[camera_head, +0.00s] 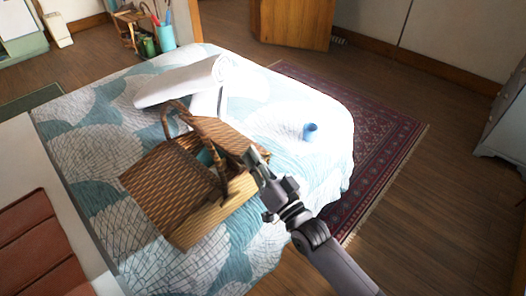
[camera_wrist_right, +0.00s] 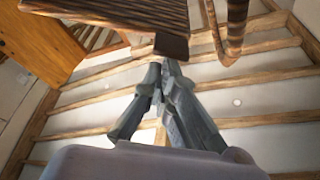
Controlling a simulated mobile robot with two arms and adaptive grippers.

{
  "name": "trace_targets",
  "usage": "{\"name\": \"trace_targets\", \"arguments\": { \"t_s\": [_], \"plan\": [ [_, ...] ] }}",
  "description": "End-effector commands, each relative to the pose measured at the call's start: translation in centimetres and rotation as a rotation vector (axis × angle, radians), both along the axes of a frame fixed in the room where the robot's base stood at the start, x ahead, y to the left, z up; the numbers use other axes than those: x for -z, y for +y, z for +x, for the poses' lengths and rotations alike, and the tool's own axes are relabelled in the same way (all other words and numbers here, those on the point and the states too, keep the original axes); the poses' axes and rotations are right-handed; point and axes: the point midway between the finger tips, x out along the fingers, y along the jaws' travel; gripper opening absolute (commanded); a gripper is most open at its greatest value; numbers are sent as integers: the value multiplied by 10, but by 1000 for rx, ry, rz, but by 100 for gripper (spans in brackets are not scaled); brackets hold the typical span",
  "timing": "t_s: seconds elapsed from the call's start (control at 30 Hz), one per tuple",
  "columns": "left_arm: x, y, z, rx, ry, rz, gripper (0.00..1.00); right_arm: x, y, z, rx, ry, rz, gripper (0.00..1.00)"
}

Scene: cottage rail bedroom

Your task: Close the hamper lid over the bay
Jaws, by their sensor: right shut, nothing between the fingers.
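The wicker hamper (camera_head: 205,208) sits on the bed, with a hooped handle (camera_head: 213,160) across its middle. Its near-left lid (camera_head: 165,180) lies over its half of the hamper. The other lid (camera_head: 222,134) stands tilted up, and something teal (camera_head: 205,157) shows in the gap by the handle. My right gripper (camera_head: 252,156) is shut and empty at that lid's right corner. In the right wrist view the shut fingertips (camera_wrist_right: 165,66) are just under the lid's edge (camera_wrist_right: 120,12); I cannot tell whether they touch. My left gripper is not in view.
The bed (camera_head: 110,105) has a patterned quilt. Folded white cloths (camera_head: 185,82) lie behind the hamper and a small blue cup (camera_head: 310,131) stands to its right. A red rug (camera_head: 385,140) lies on the floor beyond. The quilt around the cup is clear.

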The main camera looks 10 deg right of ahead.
Motion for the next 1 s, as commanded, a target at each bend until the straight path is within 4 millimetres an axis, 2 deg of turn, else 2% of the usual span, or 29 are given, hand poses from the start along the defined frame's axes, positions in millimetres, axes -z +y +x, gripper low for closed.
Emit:
{"name": "trace_targets", "arguments": {
  "t_s": [0.03,0.4,1.0],
  "plan": [
    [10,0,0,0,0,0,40,11,3,-3,-1,-25,-35,0],
    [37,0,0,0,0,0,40,40,20,-15,0,-186,-240,0],
    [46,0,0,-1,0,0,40,54,25,-20,-1,-251,-329,0]
  ]
}}
